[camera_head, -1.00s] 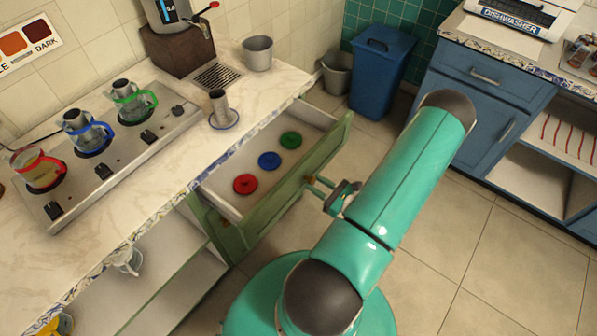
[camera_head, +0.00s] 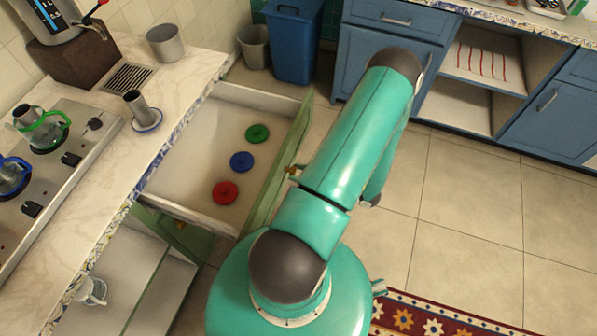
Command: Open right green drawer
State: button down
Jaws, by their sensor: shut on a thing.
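The right green drawer (camera_head: 285,160) stands far out from under the marble counter in the head view. Its white inside is bare except for a red disc (camera_head: 225,193), a blue disc (camera_head: 242,162) and a green disc (camera_head: 257,133) in a row. A small piece of the brass handle (camera_head: 292,170) shows on the outer face of the drawer front, at the edge of my teal arm. My arm covers the rest of the handle and hides my gripper.
The counter (camera_head: 185,75) holds a hot plate with glass pots, a small metal cup and a grey pot. A blue bin (camera_head: 293,45) and a grey bucket stand beyond the drawer. Blue cabinets line the back. Tiled floor at right is clear, with a patterned rug (camera_head: 430,318) at the bottom.

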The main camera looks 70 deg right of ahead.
jog(key=c, duration=1)
grip_release()
jog(key=shift+c, duration=0.2)
jog(key=s, duration=1.3)
jog(key=shift+s+d, duration=0.15)
jog(key=shift+s, duration=0.25)
jog(key=shift+w+r, duration=0.1)
